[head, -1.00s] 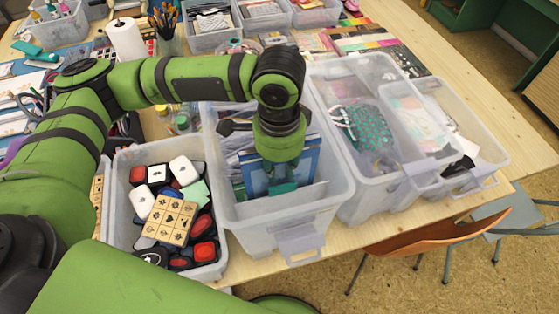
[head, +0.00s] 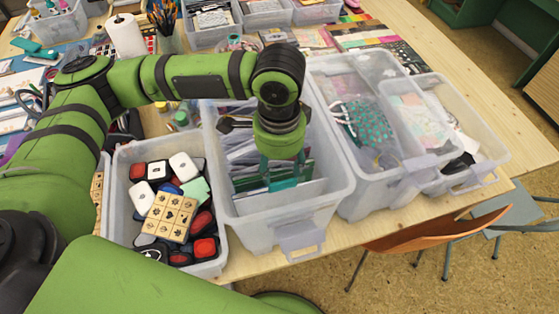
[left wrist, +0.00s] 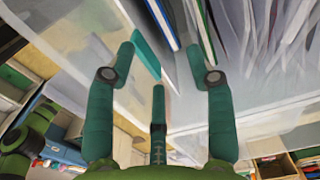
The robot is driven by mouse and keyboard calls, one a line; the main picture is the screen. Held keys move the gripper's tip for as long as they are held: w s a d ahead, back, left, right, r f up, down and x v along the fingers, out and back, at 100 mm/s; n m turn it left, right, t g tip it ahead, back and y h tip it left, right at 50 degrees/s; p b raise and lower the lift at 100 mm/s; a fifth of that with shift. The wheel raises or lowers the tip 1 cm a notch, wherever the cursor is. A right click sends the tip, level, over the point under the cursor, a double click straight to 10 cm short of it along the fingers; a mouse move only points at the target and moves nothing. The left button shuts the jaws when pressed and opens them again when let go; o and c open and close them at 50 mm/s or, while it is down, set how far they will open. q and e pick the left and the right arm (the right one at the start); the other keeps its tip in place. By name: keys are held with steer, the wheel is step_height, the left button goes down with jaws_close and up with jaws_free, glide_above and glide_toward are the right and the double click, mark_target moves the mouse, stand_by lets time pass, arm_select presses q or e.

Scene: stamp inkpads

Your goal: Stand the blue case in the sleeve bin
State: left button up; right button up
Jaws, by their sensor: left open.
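The sleeve bin (head: 262,234) is a clear plastic bin in the middle of the head view, with thin upright sleeves in it. My left gripper (head: 283,176) reaches down into it, its teal fingers partly hidden by my wrist. In the left wrist view the gripper (left wrist: 162,60) is open, its fingers spread apart. A blue-edged thin item, probably the blue case (left wrist: 164,24), stands on edge in the gap beyond the fingertips. No blue face shows in the head view now; my gripper and the sleeves may hide it. My right gripper is not in view.
A bin of stamps and inkpads (head: 214,262) stands left of the sleeve bin. Another clear bin (head: 362,204) stands close on the right. Upright sleeves (left wrist: 285,45) crowd the right side in the left wrist view. Chairs stand beyond the table's right edge.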

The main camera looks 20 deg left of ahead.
arm_select(q)
step_height(320, 180, up, 12)
stand_by(0.4)
steer(key=shift+r, duration=0.1)
